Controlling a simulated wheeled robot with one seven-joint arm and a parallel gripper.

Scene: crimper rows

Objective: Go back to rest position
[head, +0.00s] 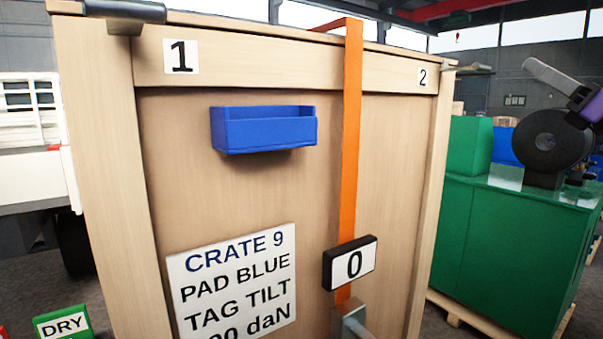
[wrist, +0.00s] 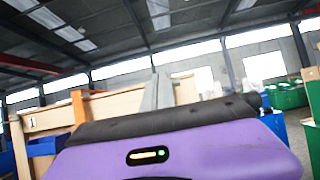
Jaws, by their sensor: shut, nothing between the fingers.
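My gripper (head: 533,66) shows at the upper right of the head view, its grey fingers pointing up and left from a purple and black wrist. In the wrist view my gripper (wrist: 160,80) shows as grey fingers together beyond the black pad. It is shut and holds nothing. It stands to the right of the wooden crate (head: 250,190), apart from it in the head view. The crate also shows at the left of the wrist view (wrist: 55,116).
The crate bears an orange strap (head: 350,150), a blue bin (head: 265,132), a "0" tag (head: 350,263) and a "CRATE 9" label (head: 232,285). A grey metal piece (head: 350,322) sits low on the strap. A green cabinet (head: 510,250) with a black disc (head: 548,140) stands right.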

